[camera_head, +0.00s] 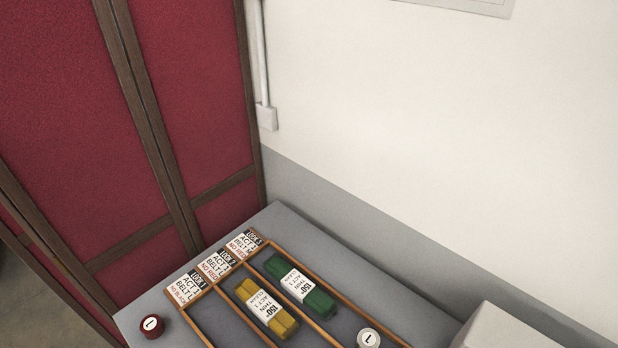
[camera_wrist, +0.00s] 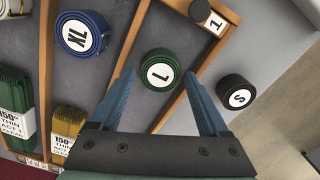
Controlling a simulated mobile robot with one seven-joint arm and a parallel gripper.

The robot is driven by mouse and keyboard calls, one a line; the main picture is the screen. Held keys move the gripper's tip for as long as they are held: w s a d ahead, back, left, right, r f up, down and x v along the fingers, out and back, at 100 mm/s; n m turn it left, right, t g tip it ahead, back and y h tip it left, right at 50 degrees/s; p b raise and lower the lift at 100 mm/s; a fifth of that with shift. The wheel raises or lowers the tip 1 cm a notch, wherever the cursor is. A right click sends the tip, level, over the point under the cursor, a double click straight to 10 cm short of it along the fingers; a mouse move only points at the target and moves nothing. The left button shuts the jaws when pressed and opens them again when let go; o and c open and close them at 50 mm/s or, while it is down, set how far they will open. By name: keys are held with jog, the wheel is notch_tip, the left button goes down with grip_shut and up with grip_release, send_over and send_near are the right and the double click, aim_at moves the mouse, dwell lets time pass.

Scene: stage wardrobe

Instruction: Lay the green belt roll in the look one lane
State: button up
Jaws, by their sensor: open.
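The green belt roll (camera_wrist: 161,72), marked L, sits face up in the wrist view. It lies inside the wooden-edged lane beside the yellow bundle's lane, matching the look one lane (camera_head: 193,311) in the head view. My gripper (camera_wrist: 157,78) is open, with one blue finger on each side of the roll. A gap shows between each finger and the roll. A small tag marked 1 (camera_wrist: 216,22) is at this lane's top end. The head view does not show my gripper or the green roll.
A blue XL roll (camera_wrist: 83,38) and the yellow bundle (camera_head: 266,307) share the middle lane. A green bundle (camera_head: 303,289) and a white roll (camera_head: 368,338) are in the look three lane. A black S roll (camera_wrist: 237,94) and a red roll (camera_head: 151,327) lie outside the tray.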

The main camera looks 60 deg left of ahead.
notch_tip(320, 180, up, 10)
dwell(0.3)
jog(key=w+r+m+t+y, duration=0.4)
jog(key=w+r+m+t, duration=0.5)
jog(key=w+r, duration=1.15)
jog(key=w+d+r+m+t, duration=0.2)
jog(key=w+r+t, duration=0.1)
jog(key=r, duration=0.4)
jog(key=w+d+r+m+t, duration=0.2)
jog(key=r+m, duration=0.1)
jog(key=r, duration=0.4)
jog(key=d+r+m+t, duration=0.2)
jog(key=d+r+t, duration=0.1)
jog(key=r, duration=0.5)
jog(key=d+r+m+t, duration=0.3)
jog(key=d+r, duration=0.1)
jog(key=r, duration=0.4)
jog(key=s+d+r+m+t+h, duration=0.2)
jog(key=s+r, duration=0.3)
jog(key=r, duration=0.3)
jog(key=s+d+r+m+t+h, duration=0.2)
jog(key=s+d+r+m+t, duration=0.2)
jog(key=r, duration=0.4)
jog(key=shift+s+d+r+t, duration=0.3)
jog(key=shift+s+d+t, duration=0.35)
jog(key=shift+s, duration=0.3)
jog(key=shift+f, duration=0.1)
